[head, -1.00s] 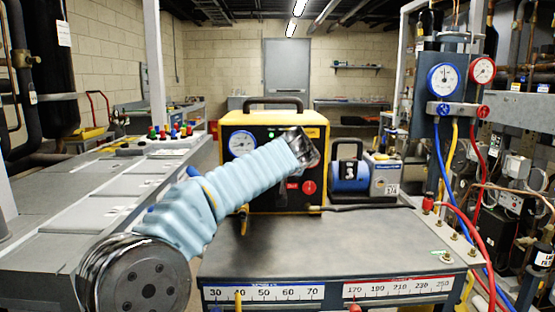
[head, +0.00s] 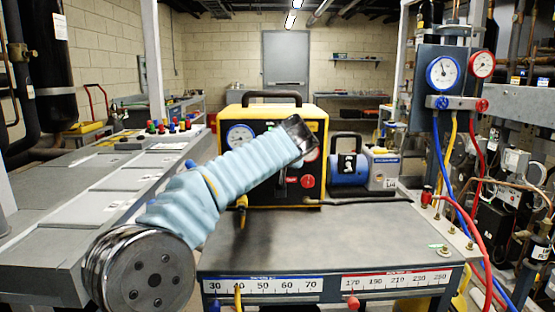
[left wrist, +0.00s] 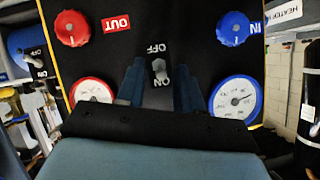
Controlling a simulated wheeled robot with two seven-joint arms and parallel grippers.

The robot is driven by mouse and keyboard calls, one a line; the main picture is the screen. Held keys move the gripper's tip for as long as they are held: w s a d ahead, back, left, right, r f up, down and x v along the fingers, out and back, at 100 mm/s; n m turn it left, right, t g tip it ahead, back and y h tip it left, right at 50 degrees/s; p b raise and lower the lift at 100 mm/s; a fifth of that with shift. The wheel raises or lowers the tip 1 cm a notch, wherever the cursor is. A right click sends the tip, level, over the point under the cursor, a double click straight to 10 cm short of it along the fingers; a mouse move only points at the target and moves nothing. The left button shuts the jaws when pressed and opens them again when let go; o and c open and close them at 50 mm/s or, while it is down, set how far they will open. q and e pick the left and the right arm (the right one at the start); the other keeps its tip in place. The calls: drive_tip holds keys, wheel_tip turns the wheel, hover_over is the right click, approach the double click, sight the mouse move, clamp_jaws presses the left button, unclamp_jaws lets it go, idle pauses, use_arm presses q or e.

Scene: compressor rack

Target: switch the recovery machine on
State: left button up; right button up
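The yellow and black recovery machine (head: 322,150) stands on the grey bench (head: 330,235) in the head view. My left gripper (left wrist: 158,88) is in front of its black panel; in the head view the wrist covers the panel's middle. In the left wrist view the panel appears upside down. The toggle switch (left wrist: 159,70) shows between my two separated, empty fingers, with OFF above it and ON below. Its lever seems to lean toward OFF, but this is hard to tell. I cannot tell whether the fingers touch it. My right gripper is not in view.
A red knob (left wrist: 72,28) and a blue knob (left wrist: 232,28) flank the switch, with a red gauge (left wrist: 92,91) and blue gauge (left wrist: 236,99). A blue pump (head: 348,169) stands right of the machine. The gauge manifold (head: 455,85) with hoses is further right. The bench front is clear.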

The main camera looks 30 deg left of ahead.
use_arm(q)
drive_tip(key=shift+s, duration=0.1)
drive_tip(key=b+v, duration=0.2)
drive_tip(key=v, duration=1.1)
drive_tip(key=shift+s+d+r, duration=0.15)
drive_tip(key=shift+s+d, duration=0.05)
drive_tip(key=shift+d, duration=0.05)
